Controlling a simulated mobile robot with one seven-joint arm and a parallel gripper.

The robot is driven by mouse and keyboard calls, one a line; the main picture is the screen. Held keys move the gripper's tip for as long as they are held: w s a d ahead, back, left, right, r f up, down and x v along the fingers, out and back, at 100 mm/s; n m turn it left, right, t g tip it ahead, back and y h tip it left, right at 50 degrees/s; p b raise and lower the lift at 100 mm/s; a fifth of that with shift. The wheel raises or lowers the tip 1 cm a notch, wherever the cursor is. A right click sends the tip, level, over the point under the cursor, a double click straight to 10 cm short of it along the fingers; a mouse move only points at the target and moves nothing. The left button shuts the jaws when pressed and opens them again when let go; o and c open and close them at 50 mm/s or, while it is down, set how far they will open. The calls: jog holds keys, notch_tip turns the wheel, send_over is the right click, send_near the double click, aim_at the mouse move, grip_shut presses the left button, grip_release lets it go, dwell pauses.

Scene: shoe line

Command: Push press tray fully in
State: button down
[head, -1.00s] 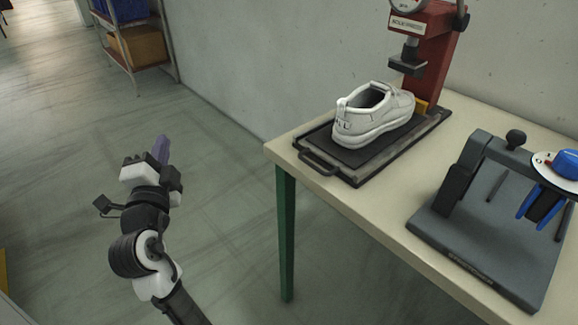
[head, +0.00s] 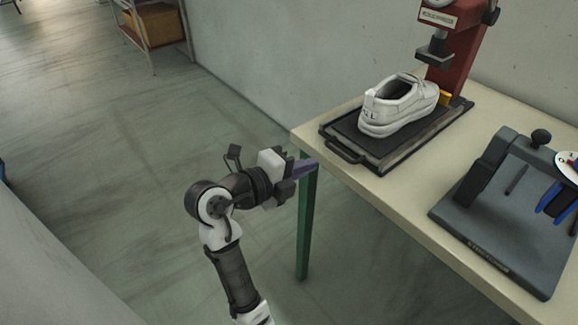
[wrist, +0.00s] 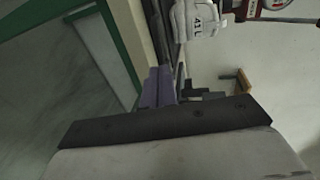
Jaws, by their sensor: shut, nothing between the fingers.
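The press tray (head: 402,156) is a dark flat tray with a handle (head: 345,151) at its near left end, close to the table's corner. A white shoe (head: 398,104) stands on the tray, in front of the red sole press (head: 452,52). The shoe also shows at the top of the wrist view (wrist: 199,20), marked "A2 L". My gripper (head: 312,166) is shut and empty, with purple fingers pointing right. In the head view it appears just left of and below the handle, by the table's corner; it seems apart from the tray. The purple fingers also show in the wrist view (wrist: 158,88).
The pale table (head: 400,203) has a green leg (head: 305,225) below my gripper. A grey stand (head: 500,220) with blue parts is on the table at right. A shelf with a cardboard box (head: 157,24) stands at the back left. The floor at left is clear.

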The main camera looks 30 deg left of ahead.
aim_at(339, 153)
jog(key=p+x, duration=0.2)
jog(key=x, duration=0.5)
jog(key=shift+w+f, duration=0.1)
jog(key=b+x, duration=0.2)
jog(key=shift+b, duration=0.35)
jog(key=shift+w, duration=0.1)
jog(key=shift+r, duration=0.35)
jog(key=shift+d, duration=0.1)
